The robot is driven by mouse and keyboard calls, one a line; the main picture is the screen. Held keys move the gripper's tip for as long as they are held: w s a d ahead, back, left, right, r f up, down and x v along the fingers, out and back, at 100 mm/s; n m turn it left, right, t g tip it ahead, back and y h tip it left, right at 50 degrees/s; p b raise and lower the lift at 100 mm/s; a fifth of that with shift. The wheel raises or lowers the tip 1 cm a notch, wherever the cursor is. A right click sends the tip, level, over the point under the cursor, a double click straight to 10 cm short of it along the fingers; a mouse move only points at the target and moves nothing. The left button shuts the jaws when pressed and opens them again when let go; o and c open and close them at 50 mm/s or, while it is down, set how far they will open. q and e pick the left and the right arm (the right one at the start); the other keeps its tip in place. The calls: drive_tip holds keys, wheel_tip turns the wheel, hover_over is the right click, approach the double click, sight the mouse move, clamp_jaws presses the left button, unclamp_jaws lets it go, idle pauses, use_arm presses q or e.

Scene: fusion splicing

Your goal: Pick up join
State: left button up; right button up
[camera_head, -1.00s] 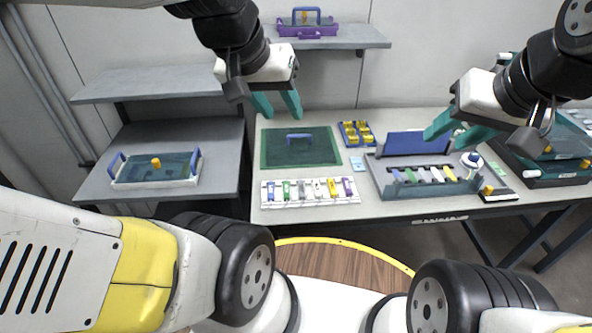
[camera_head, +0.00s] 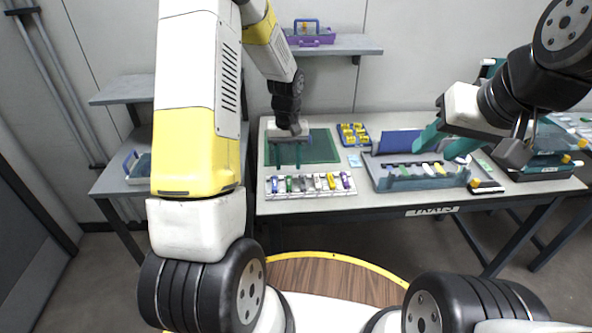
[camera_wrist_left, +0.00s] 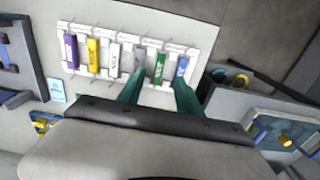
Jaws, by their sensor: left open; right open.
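A white rack (camera_head: 310,192) on the table holds a row of coloured pieces; I cannot tell which one is the join. In the left wrist view the row shows a purple piece (camera_wrist_left: 71,52), a yellow (camera_wrist_left: 93,54), a white (camera_wrist_left: 115,56), a grey (camera_wrist_left: 138,60), a green (camera_wrist_left: 160,66) and a blue piece (camera_wrist_left: 181,68). My left gripper (camera_head: 288,158) is open above the table behind the rack. In its wrist view the fingertips (camera_wrist_left: 154,84) point at the green piece, apart from each other. My right gripper (camera_head: 447,145) is open and empty over the blue-lidded case.
A green mat (camera_head: 322,146) lies behind the rack. A blue tray with yellow parts (camera_head: 354,134) stands at the back. The grey case (camera_head: 420,182) with a raised blue lid stands to the right. A purple tool box (camera_head: 312,38) sits on the upper shelf.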

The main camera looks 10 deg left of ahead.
sight(289, 182)
use_arm(q)
drive_tip(key=f, duration=0.5)
drive_tip(key=w+f, duration=0.1)
drive_tip(key=f, duration=0.1)
drive_tip(key=shift+a+f, duration=0.1)
drive_tip(key=shift+f, duration=0.3)
clamp_jaws()
